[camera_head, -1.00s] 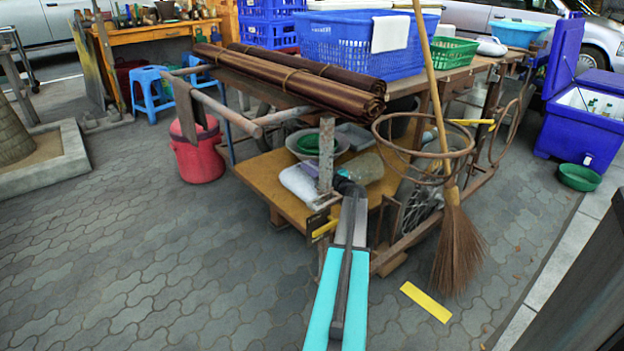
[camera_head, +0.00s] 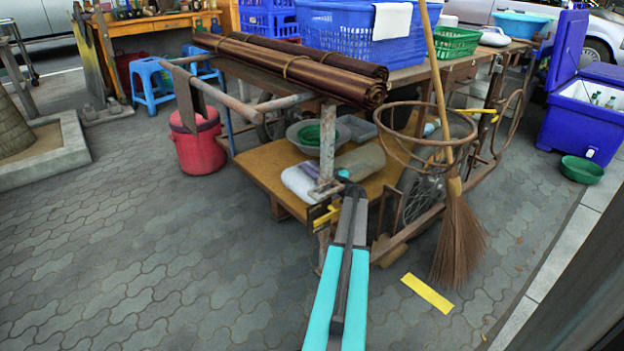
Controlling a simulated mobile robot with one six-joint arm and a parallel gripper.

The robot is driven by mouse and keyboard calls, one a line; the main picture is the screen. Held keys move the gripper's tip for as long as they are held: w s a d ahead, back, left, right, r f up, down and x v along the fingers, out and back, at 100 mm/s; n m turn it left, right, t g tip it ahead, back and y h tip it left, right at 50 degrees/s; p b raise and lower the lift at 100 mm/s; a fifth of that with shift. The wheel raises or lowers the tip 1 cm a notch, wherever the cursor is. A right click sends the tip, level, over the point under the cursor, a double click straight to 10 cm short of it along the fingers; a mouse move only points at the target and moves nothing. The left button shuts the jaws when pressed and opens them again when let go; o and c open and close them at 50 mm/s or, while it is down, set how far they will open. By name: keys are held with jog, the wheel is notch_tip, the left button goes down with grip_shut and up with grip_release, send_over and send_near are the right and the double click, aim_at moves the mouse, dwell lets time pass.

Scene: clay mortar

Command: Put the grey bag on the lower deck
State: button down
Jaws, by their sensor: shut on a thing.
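The grey bag (camera_head: 362,161), a rounded grey-green bundle, is at the lower deck (camera_head: 262,170) of the wooden cart, just beyond the end of my arm. My gripper (camera_head: 343,184) is at the near side of the bag, partly hidden by the cart's upright post and my own arm. It is shut on the bag, though the contact itself is hard to see. The bag appears low over or against the deck; I cannot tell whether the deck bears its weight. A whitish bag (camera_head: 298,181) lies on the deck to its left.
The rusty post (camera_head: 327,142) stands close to my gripper. A grey basin (camera_head: 303,133) and a tray (camera_head: 357,128) sit behind on the deck. Rolled brown mats (camera_head: 300,68) overhang it. A metal ring (camera_head: 398,143) and broom (camera_head: 459,240) stand right.

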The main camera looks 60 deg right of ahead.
jog(key=shift+f+b, duration=1.05)
jog(key=shift+f, duration=1.3)
jog(key=shift+f, duration=0.1)
jog(key=c, duration=1.5)
grip_release()
jog(key=shift+f, duration=0.1)
jog(key=p+v, duration=0.3)
jog(key=v, duration=0.9)
jog(key=shift+r+p, duration=0.25)
jog(key=shift+p, duration=0.15)
